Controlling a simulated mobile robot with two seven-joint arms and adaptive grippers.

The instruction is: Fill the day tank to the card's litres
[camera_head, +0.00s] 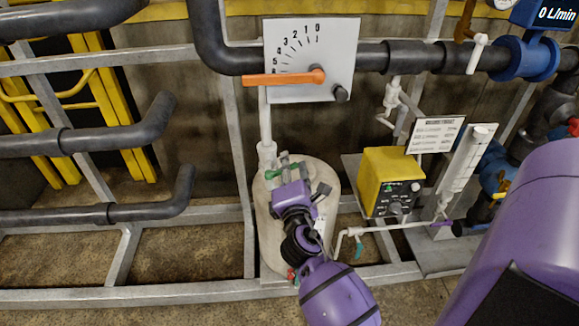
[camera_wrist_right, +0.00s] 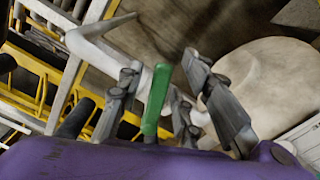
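The cream round day tank (camera_head: 330,180) stands inside the grey frame, with a white pipe (camera_head: 265,130) coming down to its top. A green handle (camera_wrist_right: 157,100) sits by that pipe; it also shows in the head view (camera_head: 272,174). My right gripper (camera_head: 284,166) is above the tank top. In the wrist view its fingers (camera_wrist_right: 170,95) are apart, one on each side of the green handle, with gaps visible. A white card (camera_head: 437,134) with print too small to read stands behind a yellow box (camera_head: 388,175). My left gripper is not in view.
A white scale plate (camera_head: 335,55), numbered from 0, has an orange lever (camera_head: 285,78) pointing left near the 6 end. A blue meter (camera_head: 545,14) reads 0 L/min. Dark pipes and frame rails surround the tank. A white upright gauge (camera_head: 468,160) stands right of the box.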

